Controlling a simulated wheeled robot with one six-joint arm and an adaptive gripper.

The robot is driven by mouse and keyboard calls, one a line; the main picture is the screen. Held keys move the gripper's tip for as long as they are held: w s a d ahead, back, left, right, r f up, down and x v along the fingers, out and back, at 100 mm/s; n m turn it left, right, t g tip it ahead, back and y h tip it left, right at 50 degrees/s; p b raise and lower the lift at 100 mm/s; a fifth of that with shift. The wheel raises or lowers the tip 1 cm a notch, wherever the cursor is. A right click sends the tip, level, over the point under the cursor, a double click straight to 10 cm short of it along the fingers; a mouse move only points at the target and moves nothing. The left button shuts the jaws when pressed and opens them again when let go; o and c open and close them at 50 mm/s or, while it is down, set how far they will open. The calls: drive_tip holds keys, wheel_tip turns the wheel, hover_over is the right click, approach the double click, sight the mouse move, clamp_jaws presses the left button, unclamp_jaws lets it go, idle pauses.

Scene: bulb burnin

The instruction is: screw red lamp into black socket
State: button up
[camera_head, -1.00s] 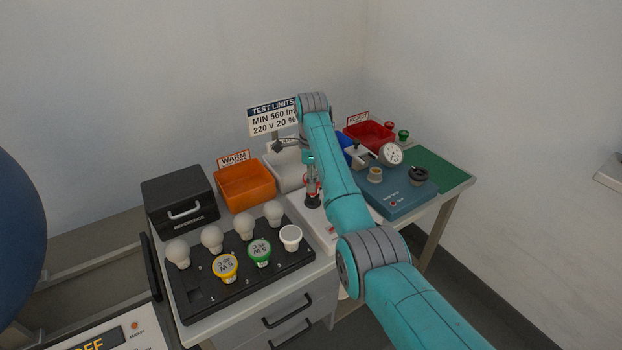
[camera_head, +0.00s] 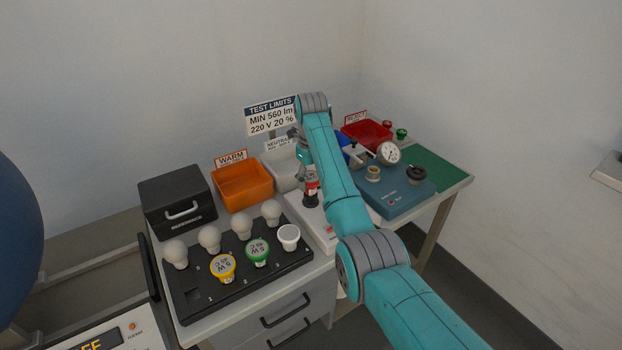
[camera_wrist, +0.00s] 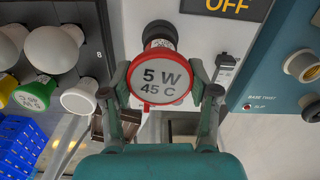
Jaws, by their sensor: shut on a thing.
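The red lamp (camera_wrist: 157,80) shows its red-rimmed face, marked 5 W 45 C, between the two fingers of my gripper (camera_wrist: 158,84) in the wrist view. My gripper is shut on it. The black socket (camera_wrist: 158,31) shows just beyond the lamp. In the head view the red lamp (camera_head: 312,182) stands about upright directly above the black socket (camera_head: 310,200). I cannot tell how far its base is inside. My teal arm hides much of my gripper in the head view.
A black tray (camera_head: 207,305) with white, yellow and green lamps stands at left, near the orange bin (camera_head: 242,186) and black reference box (camera_head: 178,207). A blue base-twist fixture (camera_head: 405,200) is at right, by the red bin (camera_head: 367,134). The wrist view shows an OFF display (camera_wrist: 228,6).

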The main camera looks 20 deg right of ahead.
drive_tip(key=shift+s+a+f, duration=0.15)
drive_tip(key=shift+f, duration=0.05)
drive_tip(key=o, duration=1)
drive_tip(key=shift+c, duration=0.2)
drive_tip(key=shift+o, duration=0.4)
drive_tip(key=shift+r, duration=0.1)
drive_tip(key=n, duration=0.6)
drive_tip(key=shift+w+r, duration=0.1)
drive_tip(key=shift+w, duration=0.1)
drive_tip(key=n, duration=0.5)
drive_tip(key=shift+d, duration=0.25)
drive_tip(key=n, duration=0.5)
drive_tip(key=shift+w+d+n, duration=0.1)
drive_tip(key=shift+d+n, duration=0.05)
drive_tip(key=shift+n, duration=0.25)
drive_tip(key=n, duration=0.6)
drive_tip(key=shift+w+d, duration=0.1)
